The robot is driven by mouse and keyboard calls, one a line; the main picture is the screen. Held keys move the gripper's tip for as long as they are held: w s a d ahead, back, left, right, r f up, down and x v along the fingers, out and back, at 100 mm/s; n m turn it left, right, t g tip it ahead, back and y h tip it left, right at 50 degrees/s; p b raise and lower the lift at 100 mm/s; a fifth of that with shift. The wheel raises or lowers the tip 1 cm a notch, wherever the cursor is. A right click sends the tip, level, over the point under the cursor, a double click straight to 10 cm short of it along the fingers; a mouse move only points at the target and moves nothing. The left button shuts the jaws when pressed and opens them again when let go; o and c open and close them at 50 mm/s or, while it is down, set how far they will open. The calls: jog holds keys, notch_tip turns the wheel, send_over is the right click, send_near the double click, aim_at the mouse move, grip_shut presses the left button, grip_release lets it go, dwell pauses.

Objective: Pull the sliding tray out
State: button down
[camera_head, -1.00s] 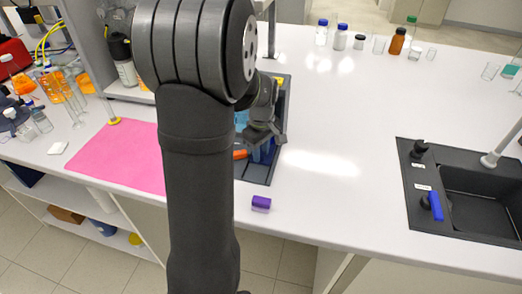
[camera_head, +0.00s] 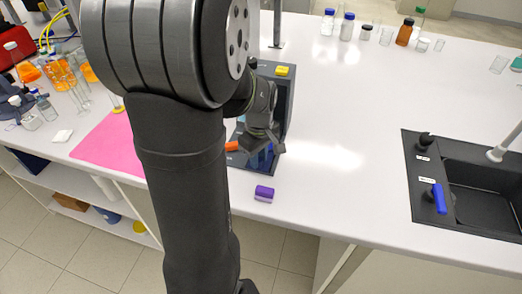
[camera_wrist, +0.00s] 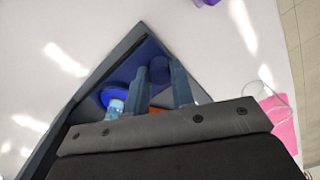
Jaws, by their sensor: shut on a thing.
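The membrane rig is a dark frame (camera_head: 284,112) on the white bench, largely behind my arm in the head view. Its blue sliding tray (camera_wrist: 127,70) shows in the wrist view inside the dark frame's angled walls. My gripper (camera_head: 265,147) is low at the rig's front part. In the wrist view my gripper (camera_wrist: 160,78) has its two fingers on either side of a dark blue round knob (camera_wrist: 160,67) at the tray, and is shut on it. How far the tray stands out is hidden by my arm and gripper.
A purple block (camera_head: 264,193) lies near the bench's front edge. An orange piece (camera_head: 231,146) is left of my gripper. A pink mat (camera_head: 110,145) lies left, a sink (camera_head: 470,190) right. Bottles (camera_head: 346,27) stand at the back. The bench between rig and sink is clear.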

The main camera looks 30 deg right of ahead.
jog(key=shift+s+a, duration=0.15)
jog(key=c, duration=1.2)
grip_release()
jog(key=shift+r, duration=0.1)
notch_tip(320, 180, up, 17)
notch_tip(320, 180, down, 17)
jog(key=shift+f, duration=0.15)
dwell(0.5)
